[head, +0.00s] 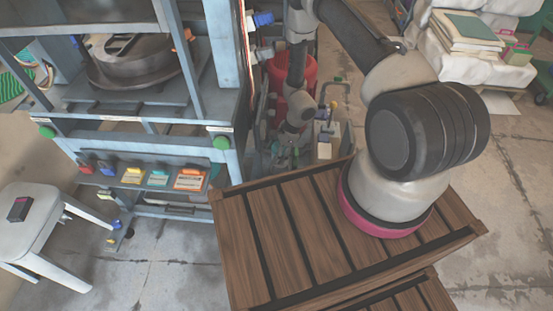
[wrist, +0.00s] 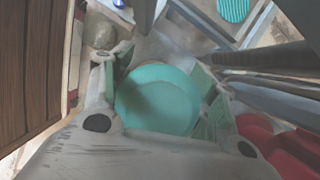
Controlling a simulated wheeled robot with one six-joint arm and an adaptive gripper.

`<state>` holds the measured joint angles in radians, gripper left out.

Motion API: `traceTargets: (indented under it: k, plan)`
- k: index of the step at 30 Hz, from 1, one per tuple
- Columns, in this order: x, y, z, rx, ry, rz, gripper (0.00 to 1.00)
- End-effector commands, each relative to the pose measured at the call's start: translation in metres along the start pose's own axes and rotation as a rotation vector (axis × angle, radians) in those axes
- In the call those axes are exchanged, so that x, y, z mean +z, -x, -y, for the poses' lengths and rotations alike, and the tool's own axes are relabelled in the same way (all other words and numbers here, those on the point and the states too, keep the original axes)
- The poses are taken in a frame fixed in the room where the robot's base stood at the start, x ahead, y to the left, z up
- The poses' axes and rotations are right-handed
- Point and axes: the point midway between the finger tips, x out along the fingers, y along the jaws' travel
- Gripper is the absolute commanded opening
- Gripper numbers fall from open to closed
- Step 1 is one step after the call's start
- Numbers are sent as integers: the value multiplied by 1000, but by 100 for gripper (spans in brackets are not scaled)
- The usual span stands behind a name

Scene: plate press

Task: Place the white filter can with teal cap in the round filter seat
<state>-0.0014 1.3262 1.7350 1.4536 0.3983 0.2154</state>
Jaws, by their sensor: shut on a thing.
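The filter can shows in the wrist view as a round teal cap (wrist: 158,98), seen from above. My gripper (wrist: 160,88) is shut on it, with green-padded fingers on both sides. The white body is hidden below the cap. In the head view my gripper (head: 283,155) hangs low behind the wooden crate, beside the blue frame; the can cannot be made out clearly there. I cannot pick out the round filter seat with certainty in either view.
A blue press frame (head: 222,100) with a round metal part (head: 135,60) stands at left. A red tank (head: 293,85) is behind my gripper. The wooden slatted crate (head: 262,235) is in front.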

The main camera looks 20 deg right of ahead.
Motion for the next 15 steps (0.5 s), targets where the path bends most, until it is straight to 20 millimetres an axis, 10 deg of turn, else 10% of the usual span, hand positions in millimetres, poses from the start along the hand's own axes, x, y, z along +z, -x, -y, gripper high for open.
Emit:
traceTargets:
  k: [15]
  plan:
    - [-19,-43,5,-3,1,1,23]
